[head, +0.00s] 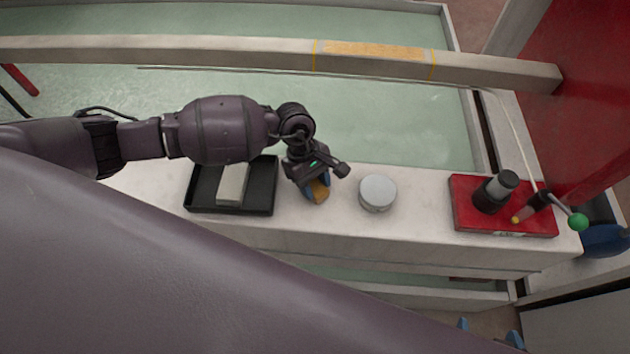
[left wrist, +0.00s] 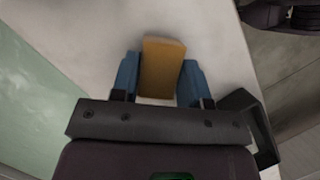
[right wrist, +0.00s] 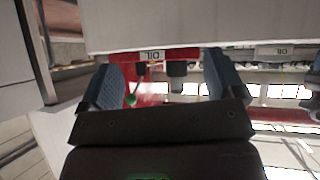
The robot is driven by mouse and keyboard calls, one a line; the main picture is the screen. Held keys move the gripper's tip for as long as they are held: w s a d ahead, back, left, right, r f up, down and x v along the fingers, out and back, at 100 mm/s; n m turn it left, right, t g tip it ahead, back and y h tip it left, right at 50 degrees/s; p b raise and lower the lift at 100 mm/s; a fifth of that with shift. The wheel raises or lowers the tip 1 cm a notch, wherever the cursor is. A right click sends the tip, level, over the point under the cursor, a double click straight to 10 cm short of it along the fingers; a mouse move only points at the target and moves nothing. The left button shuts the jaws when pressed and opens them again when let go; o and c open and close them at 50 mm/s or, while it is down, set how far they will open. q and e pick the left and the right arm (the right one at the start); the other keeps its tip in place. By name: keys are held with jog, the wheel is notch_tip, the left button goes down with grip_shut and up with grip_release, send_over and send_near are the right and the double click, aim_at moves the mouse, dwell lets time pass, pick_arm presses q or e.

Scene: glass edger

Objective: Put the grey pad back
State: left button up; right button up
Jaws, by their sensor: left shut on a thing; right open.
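A pale grey block-shaped pad (head: 233,184) lies in a black tray (head: 262,199) at the left of the white ledge. My left gripper (head: 318,188) is just right of the tray, pointing down. It is shut on an ochre block (left wrist: 163,68), which also shows in the head view (head: 320,193). The block is at or just above the ledge; I cannot tell whether it touches. My right gripper (right wrist: 160,82) is open and empty. Only its blue fingertips (head: 490,336) show at the bottom of the head view, in front of and below the ledge.
A round pale tin (head: 378,193) stands right of the left gripper. A red tray (head: 470,217) further right holds a dark cylinder (head: 494,192) and a green-knobbed tool (head: 577,221). A grey beam (head: 250,52) crosses behind. The ledge between tin and red tray is clear.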

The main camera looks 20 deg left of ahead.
pick_arm(q)
jog(key=o, duration=0.8)
jog(key=shift+o, duration=0.5)
pick_arm(e)
jog(key=shift+s+d+f, duration=0.15)
jog(key=shift+s+f, duration=0.05)
jog(key=shift+s, duration=0.1)
pick_arm(q)
jog(key=shift+w+r, duration=0.1)
jog(key=shift+r, duration=0.3)
jog(key=p+v, duration=0.1)
jog(key=v, duration=1)
jog(key=shift+r+p, duration=0.25)
jog(key=shift+p, duration=0.1)
pick_arm(e)
jog(key=shift+w+a+r, duration=0.15)
jog(key=shift+a+r, duration=0.05)
jog(key=shift+r, duration=0.6)
pick_arm(q)
jog(key=shift+a, duration=0.15)
pick_arm(e)
jog(key=shift+d, duration=0.1)
